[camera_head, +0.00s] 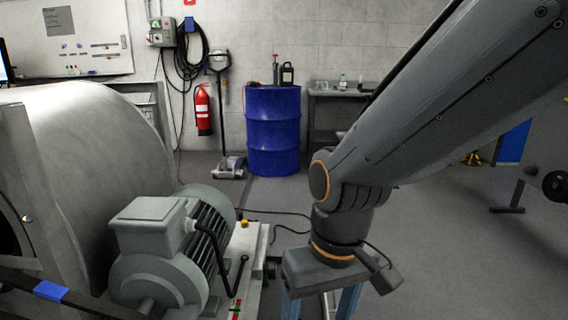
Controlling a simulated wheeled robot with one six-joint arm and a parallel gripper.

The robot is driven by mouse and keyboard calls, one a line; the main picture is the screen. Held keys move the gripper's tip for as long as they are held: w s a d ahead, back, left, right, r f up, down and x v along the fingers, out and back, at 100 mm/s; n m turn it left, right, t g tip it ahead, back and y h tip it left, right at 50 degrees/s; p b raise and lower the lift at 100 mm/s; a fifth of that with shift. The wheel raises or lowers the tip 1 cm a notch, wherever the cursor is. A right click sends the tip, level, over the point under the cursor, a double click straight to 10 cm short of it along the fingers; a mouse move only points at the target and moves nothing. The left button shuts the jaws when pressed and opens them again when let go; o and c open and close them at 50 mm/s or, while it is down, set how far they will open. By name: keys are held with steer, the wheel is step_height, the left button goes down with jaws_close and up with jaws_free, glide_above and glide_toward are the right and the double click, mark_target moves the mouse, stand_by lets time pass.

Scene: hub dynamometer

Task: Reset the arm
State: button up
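My arm reaches in from the upper right and bends down at its wrist, right of the picture's middle. My gripper (320,306) points down at the bottom edge. Its two blue-grey fingers stand well apart, and no object shows between them. The fingertips are cut off by the bottom edge. The gripper is to the right of the grey electric motor (165,250) and its bench, apart from the motor in the picture.
A large grey drum (90,150) fills the left. Open floor (440,240) lies to the right. A black cable crosses the floor behind the gripper.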

steer(key=s+d+r+m+h+p, duration=0.1)
steer(key=d+r+m+p, duration=0.3)
steer(key=d+r+p, duration=1)
step_height(320, 180, up, 4)
steer(key=s+p, duration=0.1)
steer(key=p, duration=0.7)
